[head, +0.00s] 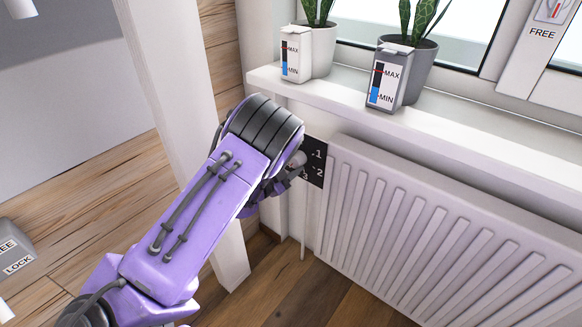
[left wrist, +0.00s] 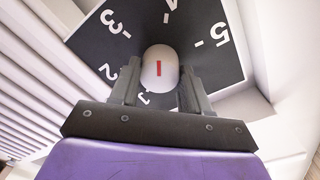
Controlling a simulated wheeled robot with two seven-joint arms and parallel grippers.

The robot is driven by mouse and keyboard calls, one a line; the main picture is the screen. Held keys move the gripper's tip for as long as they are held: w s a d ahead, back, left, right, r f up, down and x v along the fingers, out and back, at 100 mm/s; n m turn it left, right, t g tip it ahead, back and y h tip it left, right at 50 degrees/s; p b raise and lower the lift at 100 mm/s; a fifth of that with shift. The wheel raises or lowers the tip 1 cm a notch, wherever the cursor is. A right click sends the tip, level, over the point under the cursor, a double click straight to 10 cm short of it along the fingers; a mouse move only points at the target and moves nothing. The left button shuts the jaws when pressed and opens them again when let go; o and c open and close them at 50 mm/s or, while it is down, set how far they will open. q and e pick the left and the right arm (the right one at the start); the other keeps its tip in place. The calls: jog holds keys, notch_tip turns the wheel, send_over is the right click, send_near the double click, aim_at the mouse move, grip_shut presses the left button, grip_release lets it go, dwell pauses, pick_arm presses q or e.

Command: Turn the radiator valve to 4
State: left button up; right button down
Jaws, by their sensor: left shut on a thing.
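The radiator valve knob (left wrist: 160,78) is a pale rounded cap with a short red mark, in the middle of the left wrist view. Behind it is a black dial plate (left wrist: 88,42) with white numbers; 3, 2, 1 and 5 show, and a mark at the top edge is partly cut off. The red mark stands nearly upright in that view, in line with a spot near the cut-off mark. My left gripper (left wrist: 160,88) is shut on the knob, one finger on each side. In the head view the knob (head: 298,158) is partly hidden behind my left arm.
The white radiator (head: 430,230) stands right of the valve. Above it, a windowsill (head: 480,115) holds two potted plants with water gauges (head: 385,82). A white post (head: 175,80) stands left of the valve, close behind my arm.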

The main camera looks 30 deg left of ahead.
pick_arm(q)
jog(key=shift+f+m, duration=0.1)
jog(key=shift+m, duration=0.4)
dwell(0.3)
jog(key=o, duration=1.1)
jog(key=shift+c, duration=0.2)
jog(key=s+a, duration=0.1)
jog(key=s, duration=0.9)
jog(key=shift+s+r+b, duration=0.2)
jog(key=shift+s+b, duration=0.1)
jog(key=shift+b, duration=0.05)
